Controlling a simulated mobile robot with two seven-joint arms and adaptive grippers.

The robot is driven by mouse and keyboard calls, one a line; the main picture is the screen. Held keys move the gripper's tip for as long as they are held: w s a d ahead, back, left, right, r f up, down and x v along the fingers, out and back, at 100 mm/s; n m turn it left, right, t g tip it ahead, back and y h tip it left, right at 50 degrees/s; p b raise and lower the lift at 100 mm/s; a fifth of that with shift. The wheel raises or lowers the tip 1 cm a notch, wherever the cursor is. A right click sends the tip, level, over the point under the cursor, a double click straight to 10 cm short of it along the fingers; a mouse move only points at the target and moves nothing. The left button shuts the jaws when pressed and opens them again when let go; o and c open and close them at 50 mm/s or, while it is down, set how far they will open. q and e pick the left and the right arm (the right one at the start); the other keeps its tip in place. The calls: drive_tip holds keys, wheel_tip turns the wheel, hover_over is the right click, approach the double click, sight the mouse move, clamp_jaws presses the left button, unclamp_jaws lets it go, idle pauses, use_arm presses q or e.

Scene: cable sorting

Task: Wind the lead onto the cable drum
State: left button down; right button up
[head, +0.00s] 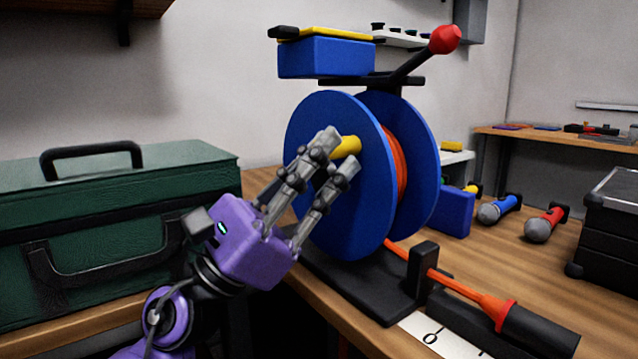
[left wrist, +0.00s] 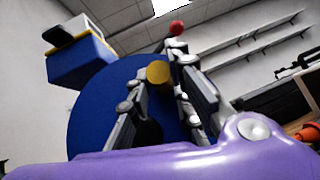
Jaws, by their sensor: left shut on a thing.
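The cable drum (head: 335,215) has two blue round flanges and stands upright on a black base (head: 370,293). The orange lead (head: 395,150) shows wound between the flanges. Its free part (head: 450,284) runs out low to the right, past a black post, to a black plug (head: 538,330). A yellow crank knob (head: 347,147) sticks out from the near flange and also shows in the left wrist view (left wrist: 158,72). My left gripper (head: 338,156) is shut on this knob, its fingers partly covering it. My right gripper is in neither view.
A green case (head: 110,170) stands left of the drum. Microphones (head: 500,207) and a black case (head: 610,225) are at the right on the wooden table (head: 500,260). A red-knobbed lever (head: 443,40) and a blue box (head: 325,58) rise above the drum.

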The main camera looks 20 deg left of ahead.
use_arm(q)
drive_tip(key=shift+f+m+g+h+b, duration=0.3)
drive_tip(key=shift+f+m+g+b, duration=0.05)
drive_tip(key=shift+m+g, duration=0.25)
drive_tip(key=shift+s+d+m+g+h+b, duration=0.15)
drive_tip(key=shift+m+g+h+b, duration=0.4)
drive_tip(key=shift+m+g, duration=0.35)
drive_tip(key=shift+m, duration=0.3)
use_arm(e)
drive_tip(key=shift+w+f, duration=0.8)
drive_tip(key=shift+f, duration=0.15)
use_arm(q)
drive_tip(key=c, duration=1.7)
unclamp_jaws()
drive_tip(key=shift+o, duration=0.2)
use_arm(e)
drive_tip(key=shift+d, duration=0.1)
use_arm(q)
drive_tip(key=shift+f, duration=0.1)
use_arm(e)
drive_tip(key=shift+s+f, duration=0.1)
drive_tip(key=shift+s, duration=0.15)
use_arm(q)
drive_tip(key=v, duration=1.2)
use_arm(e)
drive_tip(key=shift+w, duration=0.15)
